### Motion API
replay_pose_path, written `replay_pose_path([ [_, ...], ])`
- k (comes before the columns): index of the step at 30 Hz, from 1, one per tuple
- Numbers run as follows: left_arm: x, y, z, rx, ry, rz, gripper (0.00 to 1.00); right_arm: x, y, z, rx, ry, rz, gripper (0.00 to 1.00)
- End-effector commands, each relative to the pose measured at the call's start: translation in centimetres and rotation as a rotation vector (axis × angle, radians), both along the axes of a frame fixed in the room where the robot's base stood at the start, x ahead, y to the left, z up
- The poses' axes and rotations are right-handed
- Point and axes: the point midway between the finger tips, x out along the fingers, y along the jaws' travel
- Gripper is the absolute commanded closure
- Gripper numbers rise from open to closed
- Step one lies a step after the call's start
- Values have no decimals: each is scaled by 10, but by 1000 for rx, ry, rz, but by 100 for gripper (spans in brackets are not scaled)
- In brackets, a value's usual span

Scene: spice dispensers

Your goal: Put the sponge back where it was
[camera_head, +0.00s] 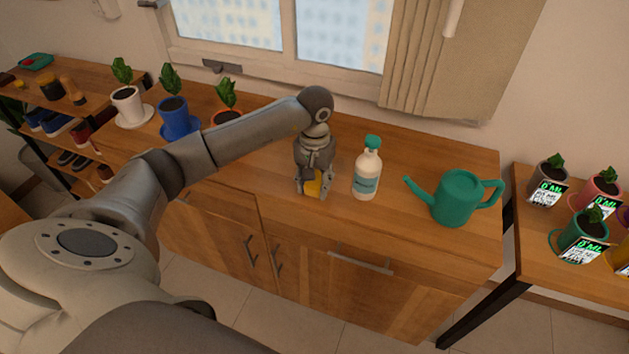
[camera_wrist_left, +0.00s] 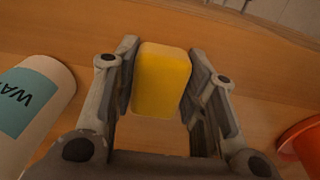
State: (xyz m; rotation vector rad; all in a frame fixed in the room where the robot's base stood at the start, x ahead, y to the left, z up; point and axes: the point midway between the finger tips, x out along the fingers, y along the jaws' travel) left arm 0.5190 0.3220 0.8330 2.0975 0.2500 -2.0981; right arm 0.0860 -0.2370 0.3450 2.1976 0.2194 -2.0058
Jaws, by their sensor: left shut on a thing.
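The yellow sponge (camera_head: 313,187) is between the fingers of my left gripper (camera_head: 314,190), at the front part of the wooden cabinet top, left of the white bottle. In the left wrist view the sponge (camera_wrist_left: 162,84) is a yellow block with rounded corners. Both fingers of the left gripper (camera_wrist_left: 163,88) touch its sides. The wooden top is right below it; I cannot tell whether the sponge touches it. My right gripper is not in view.
A white bottle with a green cap (camera_head: 367,175) stands just right of the gripper. A green watering can (camera_head: 459,198) is further right. Potted plants in white (camera_head: 128,105), blue (camera_head: 176,117) and orange (camera_head: 227,117) pots stand left. The cabinet's front edge is close.

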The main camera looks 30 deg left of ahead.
Motion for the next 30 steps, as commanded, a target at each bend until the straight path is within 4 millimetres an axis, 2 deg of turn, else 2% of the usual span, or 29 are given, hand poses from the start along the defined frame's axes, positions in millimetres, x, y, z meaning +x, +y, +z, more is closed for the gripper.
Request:
replay_pose_path([
  [2, 0, 0, -4, 0, -1, 0, 80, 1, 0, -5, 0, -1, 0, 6],
  [3, 0, 0, -2, 0, -1, 0, 55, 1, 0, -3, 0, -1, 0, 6],
  [7, 0, 0, -2, 0, 0, 0, 39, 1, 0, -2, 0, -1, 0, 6],
  [20, 0, 0, 4, -1, 0, 0, 39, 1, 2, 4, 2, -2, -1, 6],
  [23, 2, 0, 19, 0, -6, -1, 39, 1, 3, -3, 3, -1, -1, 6],
  [30, 1, 0, 72, 1, -6, 0, 39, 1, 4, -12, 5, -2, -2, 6],
])
